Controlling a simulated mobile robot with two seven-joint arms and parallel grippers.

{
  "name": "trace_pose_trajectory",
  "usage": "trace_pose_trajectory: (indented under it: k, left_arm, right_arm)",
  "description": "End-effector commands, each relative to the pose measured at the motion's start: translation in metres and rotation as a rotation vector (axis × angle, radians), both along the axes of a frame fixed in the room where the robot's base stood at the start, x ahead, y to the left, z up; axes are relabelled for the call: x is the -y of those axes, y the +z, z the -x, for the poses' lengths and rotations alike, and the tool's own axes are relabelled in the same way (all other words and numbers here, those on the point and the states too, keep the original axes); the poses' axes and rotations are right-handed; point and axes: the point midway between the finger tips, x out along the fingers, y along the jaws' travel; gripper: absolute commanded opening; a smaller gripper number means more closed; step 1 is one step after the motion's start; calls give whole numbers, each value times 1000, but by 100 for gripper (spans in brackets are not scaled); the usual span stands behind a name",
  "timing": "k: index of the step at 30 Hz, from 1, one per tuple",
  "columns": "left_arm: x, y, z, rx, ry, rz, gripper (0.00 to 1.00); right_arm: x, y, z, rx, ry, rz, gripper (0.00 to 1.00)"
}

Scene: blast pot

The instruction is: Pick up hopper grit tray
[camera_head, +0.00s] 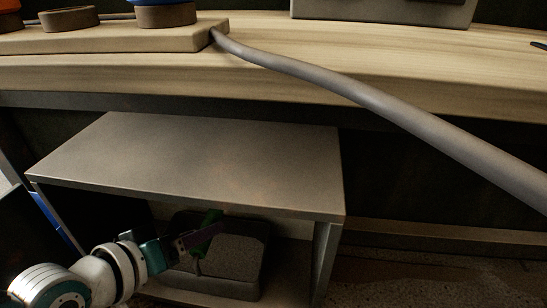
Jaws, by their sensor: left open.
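A dark grey tray (243,262) with a speckled, gritty-looking top sits inside the low grey shelf unit, under its top panel; I take it to be the hopper grit tray. My left gripper (207,243) reaches in from the lower left, with green and dark fingers. It is open and overlaps the left and middle part of the tray in the head view. I cannot tell whether its fingers touch the tray. The gripper hides part of the tray's left side. My right gripper is not in view.
The grey shelf unit's top panel (195,160) is bare and hangs over the tray, with a side panel (325,255) on the right. A wooden bench (300,45) runs behind and above. A thick grey hose (400,110) slopes from the bench toward the right.

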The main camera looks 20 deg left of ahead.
Motion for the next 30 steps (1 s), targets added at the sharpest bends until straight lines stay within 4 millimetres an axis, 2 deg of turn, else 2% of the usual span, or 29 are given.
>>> trace_pose_trajectory:
  k: [1,5,15,30]
  left_arm:
    - [1,-11,-9,5,0,1,69]
    - [2,-17,-23,3,-2,0,69]
    - [2,-16,-29,0,-2,-1,69]
    - [2,-16,-29,0,-2,0,12]
  right_arm:
    - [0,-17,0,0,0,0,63]
    - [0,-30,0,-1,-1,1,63]
    - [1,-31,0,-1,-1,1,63]
    - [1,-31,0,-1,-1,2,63]
